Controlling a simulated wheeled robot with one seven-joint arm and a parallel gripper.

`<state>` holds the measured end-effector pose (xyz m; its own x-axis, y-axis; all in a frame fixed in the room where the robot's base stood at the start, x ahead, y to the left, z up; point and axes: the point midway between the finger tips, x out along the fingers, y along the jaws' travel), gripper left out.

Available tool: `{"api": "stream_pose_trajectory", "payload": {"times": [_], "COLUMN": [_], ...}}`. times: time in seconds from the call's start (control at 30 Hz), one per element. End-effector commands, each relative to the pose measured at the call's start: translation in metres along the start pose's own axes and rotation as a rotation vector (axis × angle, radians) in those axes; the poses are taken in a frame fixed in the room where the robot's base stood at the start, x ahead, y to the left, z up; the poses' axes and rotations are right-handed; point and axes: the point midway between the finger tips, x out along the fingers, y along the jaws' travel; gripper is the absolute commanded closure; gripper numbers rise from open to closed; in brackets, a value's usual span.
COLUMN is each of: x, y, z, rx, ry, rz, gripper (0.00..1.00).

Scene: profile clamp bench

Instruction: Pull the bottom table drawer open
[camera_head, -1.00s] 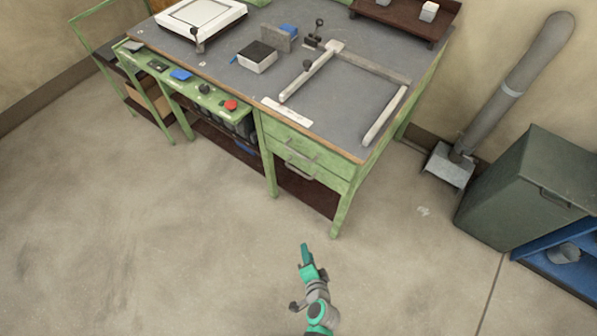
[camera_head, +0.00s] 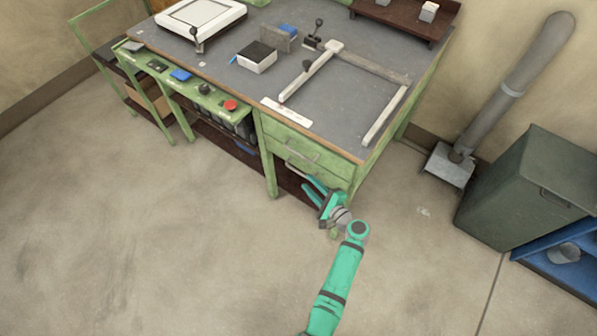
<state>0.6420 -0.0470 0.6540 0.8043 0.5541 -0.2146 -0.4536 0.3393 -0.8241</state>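The green table has two drawers under its right front. The top drawer (camera_head: 283,136) has a grey bar handle and is closed. The bottom drawer (camera_head: 335,182) sits just below it, also closed, with its grey handle (camera_head: 294,168) partly hidden by my gripper. My gripper (camera_head: 308,184) is at the right front of the table, its teal fingers apart and pointing up-left towards the bottom drawer's handle. It appears open and empty. I cannot tell whether a finger touches the handle. My gripper hides part of the lower drawer front and the right front leg.
A dark lower shelf (camera_head: 290,182) lies under the drawers. A control panel with a red button (camera_head: 230,105) is at the left. A dark green cabinet (camera_head: 520,190) and a grey pipe (camera_head: 515,85) stand right. The floor in front is clear.

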Motion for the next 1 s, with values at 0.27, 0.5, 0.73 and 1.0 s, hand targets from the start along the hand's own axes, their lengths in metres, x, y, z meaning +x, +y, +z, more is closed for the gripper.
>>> {"api": "stream_pose_trajectory", "payload": {"times": [0.27, 0.5, 0.73, 1.0], "x": [0.050, 0.078, 0.085, 0.084], "y": [-0.001, 0.000, 0.000, 0.000], "z": [0.000, 0.000, 0.000, -0.001], "rx": [-0.001, -0.002, -0.001, -0.002], "ry": [-0.001, 0.001, 0.002, 0.002], "rz": [0.001, 0.001, 0.001, 0.000], "gripper": [0.72, 0.72, 0.72, 0.94]}}
